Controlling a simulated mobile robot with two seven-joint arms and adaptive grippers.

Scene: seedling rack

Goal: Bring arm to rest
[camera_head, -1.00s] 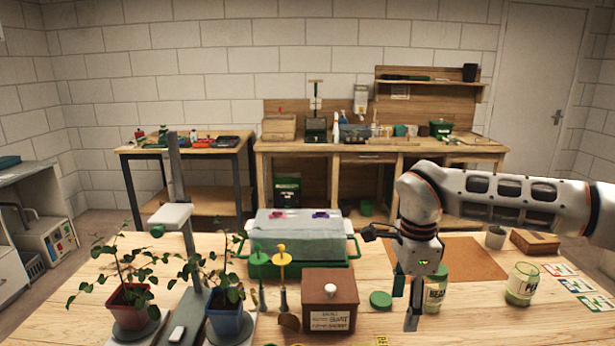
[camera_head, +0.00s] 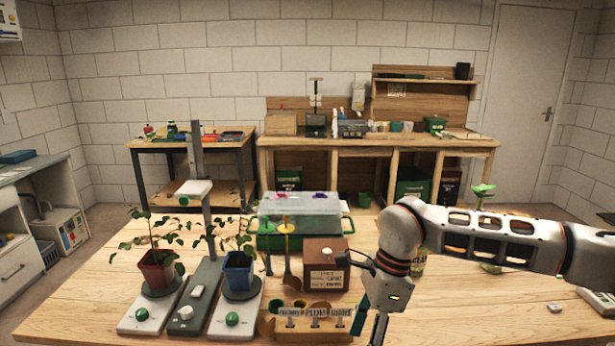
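My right arm comes in from the right edge, bent at a white and dark grey joint. Its gripper (camera_head: 370,322) points down at the front of the table, just right of the label holder. The fingertips run close to the bottom edge, and I cannot tell how far apart they are. I see nothing held in it. My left arm and gripper are not in view.
The wooden table (camera_head: 462,322) holds a brown box (camera_head: 325,275), a green tray with a clear lid (camera_head: 300,203), a label holder (camera_head: 314,322) and two potted plants (camera_head: 158,272) (camera_head: 238,270) on a stand. A seedling (camera_head: 482,190) shows behind my arm. The table's front right is mostly clear.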

